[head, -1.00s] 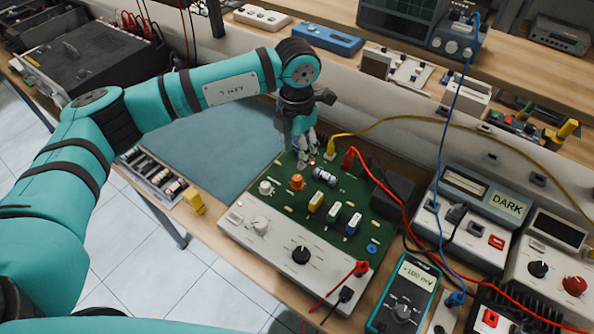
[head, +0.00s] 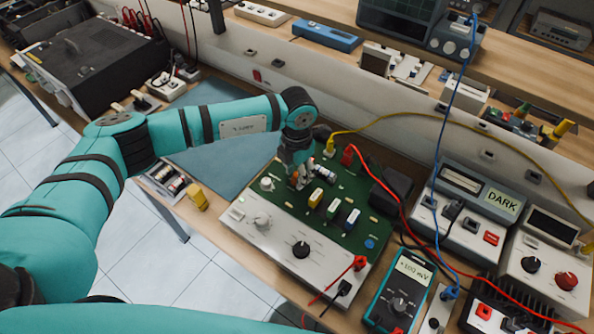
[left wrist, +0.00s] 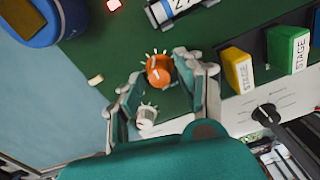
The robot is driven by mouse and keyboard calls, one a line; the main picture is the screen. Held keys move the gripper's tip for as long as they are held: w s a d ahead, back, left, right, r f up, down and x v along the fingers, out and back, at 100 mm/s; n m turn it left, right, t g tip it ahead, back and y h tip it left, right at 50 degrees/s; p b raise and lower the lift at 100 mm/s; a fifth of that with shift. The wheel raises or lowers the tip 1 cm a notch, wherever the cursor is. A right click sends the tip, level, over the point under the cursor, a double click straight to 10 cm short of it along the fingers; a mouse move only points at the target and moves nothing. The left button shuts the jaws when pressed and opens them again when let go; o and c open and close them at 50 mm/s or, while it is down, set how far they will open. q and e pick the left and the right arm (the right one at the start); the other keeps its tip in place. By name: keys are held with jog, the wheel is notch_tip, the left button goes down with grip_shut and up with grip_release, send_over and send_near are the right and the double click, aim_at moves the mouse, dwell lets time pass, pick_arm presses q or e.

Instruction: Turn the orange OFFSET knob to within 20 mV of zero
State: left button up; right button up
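The orange OFFSET knob (left wrist: 159,72) stands on the green circuit board (head: 330,228). In the left wrist view it lies between the fingertips of my left gripper (left wrist: 160,72), which are spread with small gaps to the knob. In the head view the gripper (head: 298,182) points down over the knob and hides most of it. A white knob (left wrist: 146,115) sits beside the orange one, nearer the palm. The handheld teal meter (head: 402,290) shows what looks like +100 mV. My right gripper is not in view.
Yellow, green and blue STAGE blocks (left wrist: 237,68) stand close to the right finger. A black knob (head: 301,250) is on the front panel. Yellow and red leads (head: 376,186) rise from the board's back edge.

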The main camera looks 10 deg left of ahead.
pick_arm(q)
grip_shut()
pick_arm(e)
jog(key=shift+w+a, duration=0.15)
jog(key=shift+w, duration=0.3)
pick_arm(q)
jog(key=shift+n, duration=0.3)
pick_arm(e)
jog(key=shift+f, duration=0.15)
pick_arm(q)
jog(key=n+b, duration=0.1)
jog(key=n, duration=0.1)
jog(key=shift+n+b, duration=0.35)
jog(key=shift+n, duration=0.05)
jog(key=n+b, duration=0.1)
jog(key=n, duration=0.1)
jog(key=shift+n, duration=0.4)
jog(key=n+b, duration=0.1)
jog(key=n, duration=0.2)
jog(key=shift+d+n+b, duration=0.1)
jog(key=shift+n+b, duration=0.2)
jog(key=shift+n, duration=1.7)
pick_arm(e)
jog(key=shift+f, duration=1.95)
pick_arm(q)
jog(key=shift+r, duration=0.1)
jog(key=shift+o, duration=1.4)
grip_release()
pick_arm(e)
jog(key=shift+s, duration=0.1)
